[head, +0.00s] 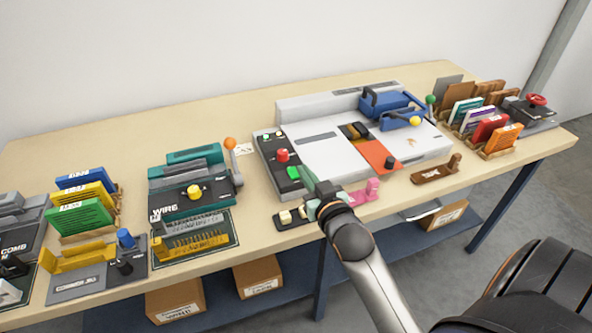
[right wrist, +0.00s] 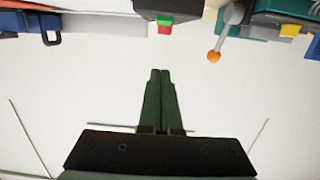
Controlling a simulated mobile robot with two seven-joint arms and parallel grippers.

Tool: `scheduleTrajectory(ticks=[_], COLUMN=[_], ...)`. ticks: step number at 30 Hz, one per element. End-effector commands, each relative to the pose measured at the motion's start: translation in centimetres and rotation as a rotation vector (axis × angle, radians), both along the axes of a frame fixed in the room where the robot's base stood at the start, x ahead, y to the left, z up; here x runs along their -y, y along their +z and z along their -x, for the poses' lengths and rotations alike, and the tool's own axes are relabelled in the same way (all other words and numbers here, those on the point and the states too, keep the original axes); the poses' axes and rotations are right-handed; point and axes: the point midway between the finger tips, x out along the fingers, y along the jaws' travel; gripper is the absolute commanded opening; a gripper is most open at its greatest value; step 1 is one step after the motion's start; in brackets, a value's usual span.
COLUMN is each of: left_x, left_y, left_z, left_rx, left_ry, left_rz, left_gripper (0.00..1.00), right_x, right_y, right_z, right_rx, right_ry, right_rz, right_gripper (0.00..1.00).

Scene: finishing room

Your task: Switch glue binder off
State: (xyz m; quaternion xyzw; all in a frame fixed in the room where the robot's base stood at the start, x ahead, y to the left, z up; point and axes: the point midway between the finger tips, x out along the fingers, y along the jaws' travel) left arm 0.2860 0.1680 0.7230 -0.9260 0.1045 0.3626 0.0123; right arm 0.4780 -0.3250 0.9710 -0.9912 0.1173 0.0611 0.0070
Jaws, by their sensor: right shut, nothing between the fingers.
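The glue binder (head: 325,150) is a wide white and grey machine in the middle of the bench. Its dark control strip on the left end carries a red knob (head: 282,155), a green button (head: 293,172) and small lit spots at the back. My right gripper (head: 306,173) is shut and empty, its green fingers beside the front of the strip, close to the green button; contact cannot be told. In the right wrist view the shut fingers (right wrist: 160,73) point toward a red and green control (right wrist: 164,25) at the top, apart in the picture. My left gripper is out of view.
A teal wire machine (head: 187,172) with an orange-tipped lever (head: 230,143) stands to the left. A blue clamp (head: 385,104) sits on the binder's right part. A pink piece (head: 368,190) and a brown stand (head: 436,170) lie along the front edge.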

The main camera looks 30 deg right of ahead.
Motion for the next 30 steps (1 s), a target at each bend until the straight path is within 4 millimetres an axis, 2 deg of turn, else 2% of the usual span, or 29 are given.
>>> scheduleTrajectory(ticks=[3,9,12,17,30], left_x=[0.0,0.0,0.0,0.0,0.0], left_y=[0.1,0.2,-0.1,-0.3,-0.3], left_z=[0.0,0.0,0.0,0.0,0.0], left_rx=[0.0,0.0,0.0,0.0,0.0], left_ry=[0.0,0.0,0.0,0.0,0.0], left_rz=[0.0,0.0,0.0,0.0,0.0], left_gripper=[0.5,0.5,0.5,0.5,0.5], right_x=[0.6,1.5,1.4,1.5,1.5], right_y=[-0.2,-0.6,-2.8,-4.2,-4.7], right_z=[-2.4,-6.0,-5.9,-6.1,-6.1], right_rx=[0.002,0.003,-0.006,-0.002,0.0], right_ry=[0.0,0.0,-0.001,0.0,0.0], right_rz=[0.0,0.0,-0.001,-0.001,-0.001], right_gripper=[0.0,0.0,0.0,0.0,0.0])
